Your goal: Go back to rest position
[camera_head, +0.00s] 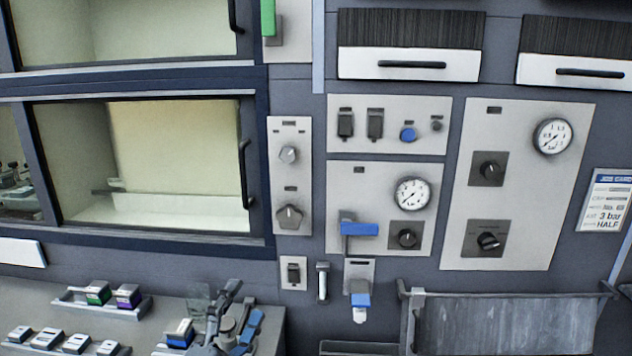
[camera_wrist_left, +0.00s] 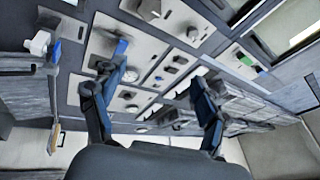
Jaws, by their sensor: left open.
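My left gripper (camera_head: 246,303) is at the bottom of the head view, over the right end of the grey bench. Its two dark fingers with blue parts stand apart. In the left wrist view the open gripper (camera_wrist_left: 158,78) shows its fingers spread wide, with no object between them. Behind them the control panels appear tilted, apart from the fingers as far as I can tell. My right gripper is in neither view.
A blue lever (camera_head: 360,229) juts from the panel. A grey chute (camera_head: 505,325) is at lower right.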

